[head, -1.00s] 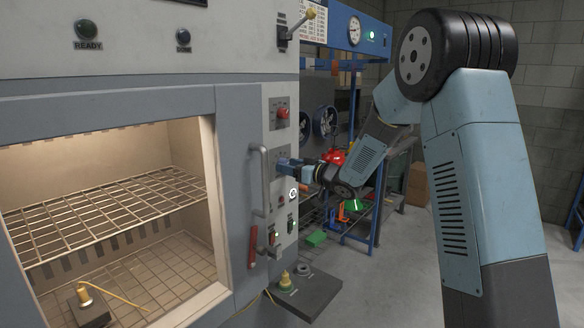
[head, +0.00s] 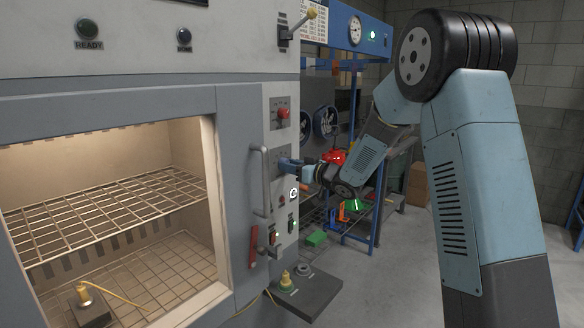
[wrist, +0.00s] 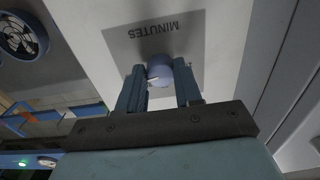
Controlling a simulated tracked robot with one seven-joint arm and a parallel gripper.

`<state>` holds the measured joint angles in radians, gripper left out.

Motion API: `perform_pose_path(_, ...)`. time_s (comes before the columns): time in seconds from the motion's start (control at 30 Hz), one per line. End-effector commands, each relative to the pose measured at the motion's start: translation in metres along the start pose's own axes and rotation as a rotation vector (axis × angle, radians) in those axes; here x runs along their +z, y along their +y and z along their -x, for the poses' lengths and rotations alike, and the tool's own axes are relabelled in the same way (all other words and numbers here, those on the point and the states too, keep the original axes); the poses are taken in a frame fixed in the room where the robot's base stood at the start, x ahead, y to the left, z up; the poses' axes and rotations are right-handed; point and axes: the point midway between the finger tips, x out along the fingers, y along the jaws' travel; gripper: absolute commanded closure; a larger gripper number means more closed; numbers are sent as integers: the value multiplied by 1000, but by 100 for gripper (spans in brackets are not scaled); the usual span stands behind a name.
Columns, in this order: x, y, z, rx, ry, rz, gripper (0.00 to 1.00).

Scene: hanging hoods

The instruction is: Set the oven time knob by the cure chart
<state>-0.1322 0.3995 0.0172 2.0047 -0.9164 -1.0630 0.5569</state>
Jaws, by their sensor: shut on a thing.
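The oven (head: 233,140) fills the left of the head view, with a control panel (head: 281,239) along its right edge. The time knob (wrist: 160,70) is a rounded blue-grey knob on a grey plate marked MINUTES (wrist: 160,30), which appears upside down in the wrist view. My gripper (wrist: 160,88) is shut on this knob, one blue finger on each side. In the head view my gripper (head: 287,164) reaches the panel from the right and hides the knob. Its scale marks and setting are not readable. Part of a printed chart (head: 341,22) shows at the top, too small to read.
A red knob (head: 282,114) sits above my gripper on the panel. A vertical door handle (head: 258,180) stands just left. A lever with a yellow ball (head: 311,13) is higher up. A blue rack (head: 352,190) with coloured parts stands behind my arm. Open floor lies right.

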Motion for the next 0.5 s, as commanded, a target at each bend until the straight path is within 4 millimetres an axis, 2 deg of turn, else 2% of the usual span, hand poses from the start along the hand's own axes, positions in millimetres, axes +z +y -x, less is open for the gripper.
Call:
perform_pose_path(0.27,1,0,-2,6,-2,48,96)
perform_pose_path(0.5,0,0,-3,6,-2,199,96)
